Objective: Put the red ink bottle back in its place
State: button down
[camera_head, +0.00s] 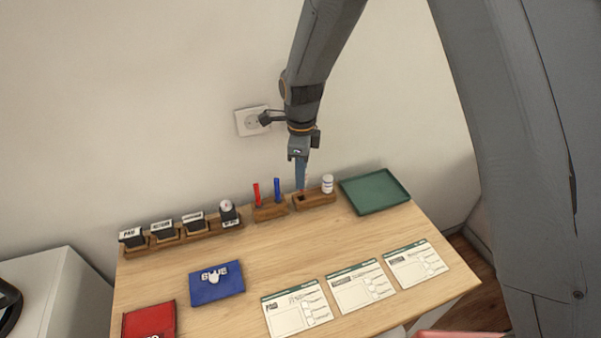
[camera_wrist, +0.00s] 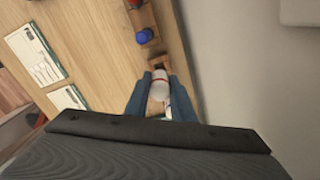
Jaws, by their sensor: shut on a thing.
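The red ink bottle is white with a red band, and in the wrist view (camera_wrist: 160,84) it sits between the two fingers of my gripper (camera_wrist: 161,100). In the head view my gripper (camera_head: 302,182) points down and is shut on the bottle, which the fingers mostly hide. It is just above the left part of a small wooden holder (camera_head: 318,201), where a dark empty hole shows. A white bottle with a blue band (camera_head: 327,184) stands upright in the holder's right part. I cannot tell whether the held bottle touches the holder.
A pen block (camera_head: 270,212) with a red marker (camera_head: 257,194) and a blue marker (camera_head: 277,189) stands just left. A green tray (camera_head: 374,191) lies right. A stamp rack (camera_head: 180,236), a blue pad (camera_head: 217,284), a red pad (camera_head: 149,320) and printed cards (camera_head: 361,286) occupy the counter.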

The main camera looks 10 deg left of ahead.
jog(key=shift+f+b, duration=0.35)
jog(key=shift+f, duration=0.6)
jog(key=shift+f, duration=0.35)
jog(key=shift+f+b, duration=0.55)
jog(key=shift+f, duration=0.55)
jog(key=c, duration=1.7)
grip_release()
jog(key=shift+r+p, duration=1.9)
jog(key=shift+r, duration=0.75)
